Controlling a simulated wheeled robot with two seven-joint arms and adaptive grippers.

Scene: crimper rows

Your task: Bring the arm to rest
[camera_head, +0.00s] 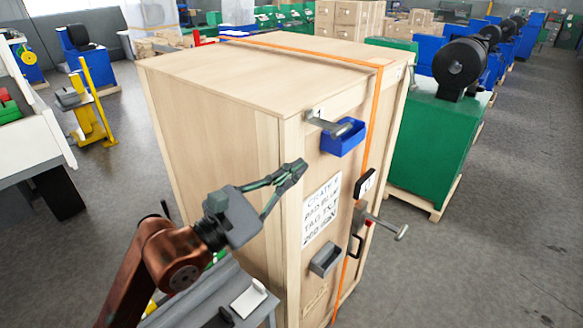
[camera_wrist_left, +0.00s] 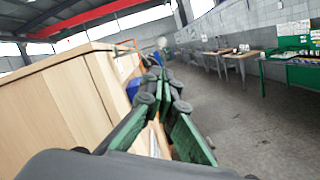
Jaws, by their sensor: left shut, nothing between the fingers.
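My left arm comes in from the lower left in the head view. Its gripper (camera_head: 296,168) is shut and empty, in front of the near edge of a tall wooden crate (camera_head: 212,120). In the left wrist view the closed green fingers (camera_wrist_left: 164,82) point along the crate's side (camera_wrist_left: 62,100). I cannot tell whether the fingertips touch the crate. My right gripper is not in view.
A grey bench (camera_head: 205,300) stands below my arm. A green machine (camera_head: 432,150) stands right; floor (camera_head: 480,260) is clear there.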

